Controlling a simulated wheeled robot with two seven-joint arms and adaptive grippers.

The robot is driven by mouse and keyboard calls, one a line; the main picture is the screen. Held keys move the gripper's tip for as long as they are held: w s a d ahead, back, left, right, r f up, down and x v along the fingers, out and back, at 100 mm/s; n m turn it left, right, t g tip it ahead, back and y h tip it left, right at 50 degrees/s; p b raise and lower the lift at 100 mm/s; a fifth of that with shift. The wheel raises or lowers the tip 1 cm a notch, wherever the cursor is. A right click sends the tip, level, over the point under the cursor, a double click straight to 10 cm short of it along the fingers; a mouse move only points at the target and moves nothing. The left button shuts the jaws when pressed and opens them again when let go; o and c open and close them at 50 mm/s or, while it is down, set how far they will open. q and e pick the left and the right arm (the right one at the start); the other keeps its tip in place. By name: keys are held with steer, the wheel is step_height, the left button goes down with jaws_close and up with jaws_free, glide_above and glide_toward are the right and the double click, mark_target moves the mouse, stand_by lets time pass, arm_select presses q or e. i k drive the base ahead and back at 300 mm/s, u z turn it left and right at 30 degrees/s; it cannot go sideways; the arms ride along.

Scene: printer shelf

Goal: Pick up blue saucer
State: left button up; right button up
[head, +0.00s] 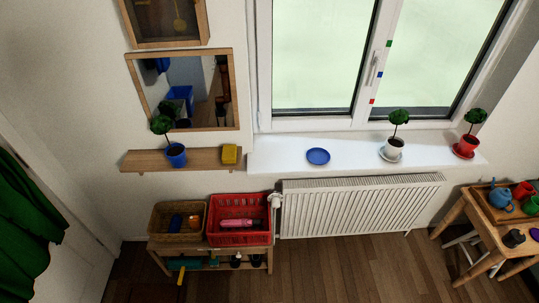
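The blue saucer (318,156) lies flat and empty on the white windowsill (275,152), left of the white potted plant. Nothing touches it. Neither of my grippers shows in the head view.
On the sill stand a white potted plant (393,149) on a saucer and a red potted plant (466,146). A blue potted plant (176,154) and a yellow object (230,154) are on the wooden shelf (205,158). A radiator (360,205) hangs below. Baskets (240,207) fill a bench; a table (497,216) is right.

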mark_target(316, 156)
steer(key=u, duration=0.4)
steer(key=i, duration=1)
